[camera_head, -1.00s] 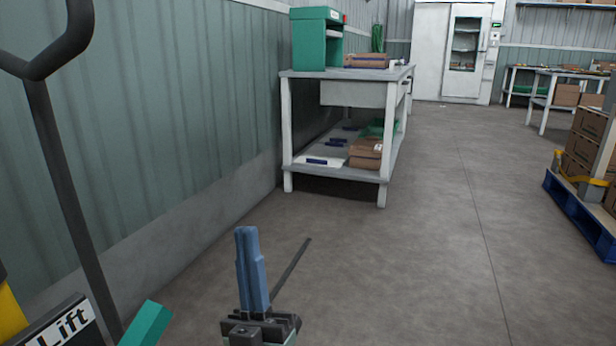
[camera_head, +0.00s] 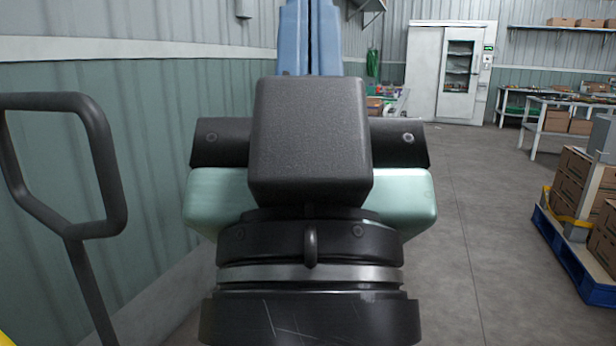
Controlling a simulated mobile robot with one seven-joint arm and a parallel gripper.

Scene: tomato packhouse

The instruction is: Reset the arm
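My gripper (camera_head: 310,38) is raised high and close in front of the head camera, pointing up. Its two blue fingers lie side by side with only a thin dark line between them, and nothing shows held. The fingertips are cut off by the top edge of the picture. My wrist, with a dark block and pale green sides, fills the middle of the view and hides most of the workbench behind it.
A black handle frame (camera_head: 112,180) stands close on the left, before the corrugated wall (camera_head: 150,120). A blue pallet (camera_head: 566,255) with cardboard boxes (camera_head: 570,190) is at the right. A white cabinet (camera_head: 440,75) and tables (camera_head: 540,105) stand at the back. The right-centre floor is clear.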

